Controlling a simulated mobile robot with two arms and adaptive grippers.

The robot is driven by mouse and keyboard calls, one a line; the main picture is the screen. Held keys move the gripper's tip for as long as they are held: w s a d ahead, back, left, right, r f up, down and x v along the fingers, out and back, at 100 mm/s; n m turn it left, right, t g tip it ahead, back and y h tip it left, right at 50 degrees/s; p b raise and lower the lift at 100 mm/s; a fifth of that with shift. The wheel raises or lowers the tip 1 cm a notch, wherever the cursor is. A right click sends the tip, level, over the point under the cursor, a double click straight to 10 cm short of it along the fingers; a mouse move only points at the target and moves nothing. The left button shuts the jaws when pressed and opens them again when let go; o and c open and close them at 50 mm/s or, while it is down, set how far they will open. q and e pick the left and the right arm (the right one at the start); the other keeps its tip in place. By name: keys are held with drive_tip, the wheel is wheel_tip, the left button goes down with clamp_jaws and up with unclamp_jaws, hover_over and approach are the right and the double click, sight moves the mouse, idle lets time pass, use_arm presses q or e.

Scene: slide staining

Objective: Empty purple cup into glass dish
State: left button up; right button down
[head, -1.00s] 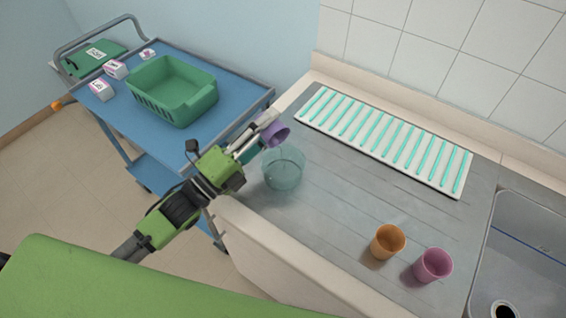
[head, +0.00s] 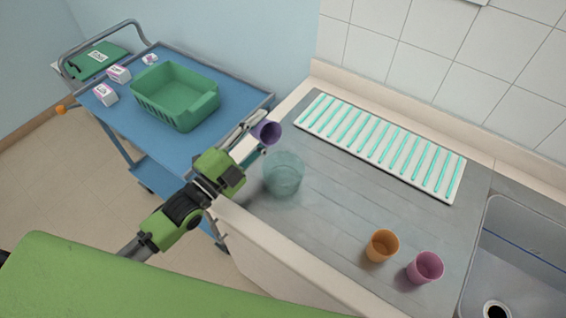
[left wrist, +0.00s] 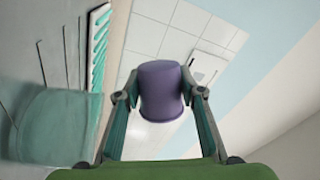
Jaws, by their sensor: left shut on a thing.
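The purple cup (head: 265,131) is held by my left gripper (head: 254,130), above and just behind the glass dish in the head view. It looks tilted, with its dark mouth turned toward the right. In the left wrist view the cup (left wrist: 161,92) sits between the two fingertips. Its contents cannot be seen. The clear, bluish-green glass dish (head: 283,176) stands on the grey counter near its left edge. It also shows at the left of the left wrist view (left wrist: 58,125). My right gripper is not in view.
An orange cup (head: 382,245) and a pink cup (head: 425,267) stand on the counter beside the sink (head: 525,235). A white rack with teal strips (head: 384,149) lies along the wall. A blue cart (head: 227,100) with a green basket (head: 174,106) is at left. The middle counter is clear.

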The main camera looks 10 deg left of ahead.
sight(256, 129)
use_arm(q)
drive_tip(key=n+y+p, duration=0.1)
drive_tip(key=n+p, duration=0.4)
drive_tip(key=shift+s+r+g, duration=0.1)
drive_tip(key=shift+r+g, duration=0.05)
drive_tip(key=shift+g, duration=0.15)
drive_tip(key=shift+a+f+n+y, duration=0.1)
drive_tip(key=shift+f+n+y, duration=0.2)
drive_tip(key=shift+n, duration=0.3)
drive_tip(key=w+a+f+n, duration=0.1)
drive_tip(key=w+a+n+g+p, duration=0.1)
drive_tip(key=n, duration=0.1)
drive_tip(key=shift+f+n, duration=0.3)
drive_tip(key=shift+f, duration=0.1)
drive_tip(key=shift+w+a+n+g+p, duration=0.3)
drive_tip(key=shift+a+n, duration=0.1)
drive_tip(key=shift+n, duration=0.45)
drive_tip(key=shift+w+a+n+g+p, duration=0.3)
drive_tip(key=shift+a+n, duration=0.1)
drive_tip(key=shift+n, duration=0.45)
